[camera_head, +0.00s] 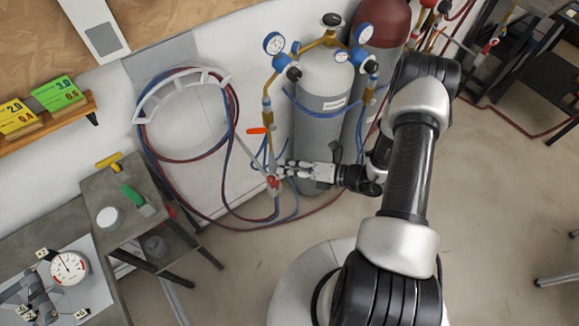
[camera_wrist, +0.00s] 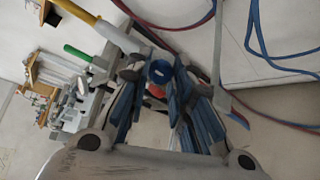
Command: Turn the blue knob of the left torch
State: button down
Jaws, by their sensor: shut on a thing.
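The left torch shows in the head view as a thin grey tube (camera_head: 246,150) running down to a red knob (camera_head: 273,183), in front of the hose rack. My gripper (camera_head: 281,171) reaches in from the right, with its fingertips at this knob end. In the wrist view, the round blue knob (camera_wrist: 160,71) sits between my fingertips, and my gripper (camera_wrist: 160,78) is shut on it. A bit of red (camera_wrist: 157,91) shows just below the blue knob. In the head view the blue knob is hidden or too small to tell.
Gas cylinders (camera_head: 322,105) with gauges stand close behind my gripper. Red and blue hoses (camera_head: 232,180) hang from the white rack (camera_head: 180,82) and loop to the floor. A bench (camera_head: 113,196) with tools stands at the left. The floor in front is mostly clear.

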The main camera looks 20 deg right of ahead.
jog(key=c, duration=1.4)
grip_release()
jog(key=v, duration=1.2)
